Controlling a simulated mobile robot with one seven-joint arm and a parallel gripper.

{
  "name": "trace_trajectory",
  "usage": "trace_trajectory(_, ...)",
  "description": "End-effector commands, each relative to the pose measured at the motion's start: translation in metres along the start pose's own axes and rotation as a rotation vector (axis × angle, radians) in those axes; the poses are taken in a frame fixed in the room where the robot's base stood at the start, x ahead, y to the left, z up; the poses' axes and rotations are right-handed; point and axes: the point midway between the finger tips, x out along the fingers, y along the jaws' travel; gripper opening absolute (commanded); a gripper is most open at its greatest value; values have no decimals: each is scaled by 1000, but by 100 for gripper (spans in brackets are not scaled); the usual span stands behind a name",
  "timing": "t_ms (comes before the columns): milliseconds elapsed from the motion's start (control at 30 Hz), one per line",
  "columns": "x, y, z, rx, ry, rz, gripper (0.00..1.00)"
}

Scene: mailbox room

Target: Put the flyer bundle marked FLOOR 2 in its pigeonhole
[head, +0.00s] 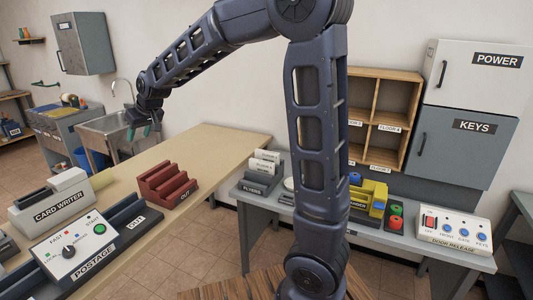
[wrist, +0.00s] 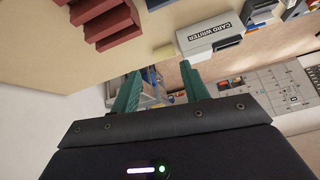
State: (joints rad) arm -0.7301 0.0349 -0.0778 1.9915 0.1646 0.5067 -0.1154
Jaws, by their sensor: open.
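White flyer bundles (head: 264,162) with small labels stand in a dark grey holder (head: 256,184) on the grey table; I cannot read which one says FLOOR 2. The wooden pigeonhole unit (head: 402,76) is on the wall behind that table. My arm hides its left part, and its small floor labels are hard to read.
A red stepped OUT rack (head: 166,186), a CARD WRITER (head: 52,203) and a POSTAGE box (head: 82,250) sit on the beige table (head: 205,150). A yellow machine (head: 372,197) and DOOR RELEASE panel (head: 440,230) stand on the grey table. The beige table's far half is clear.

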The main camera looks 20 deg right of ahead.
Motion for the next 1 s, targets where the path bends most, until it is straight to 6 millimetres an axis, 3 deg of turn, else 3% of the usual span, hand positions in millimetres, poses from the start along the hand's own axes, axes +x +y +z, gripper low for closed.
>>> trace_trajectory(33, -20, 21, 11, 26, -2, 18, 45)
trace_trajectory(200, -76, 74, 57, 107, -27, 72, 45)
trace_trajectory(500, -163, 136, 157, 250, -73, 175, 45)
trace_trajectory(733, -214, 158, 244, 364, -110, 259, 45)
trace_trajectory(1000, -252, 158, 340, 493, -155, 354, 45)
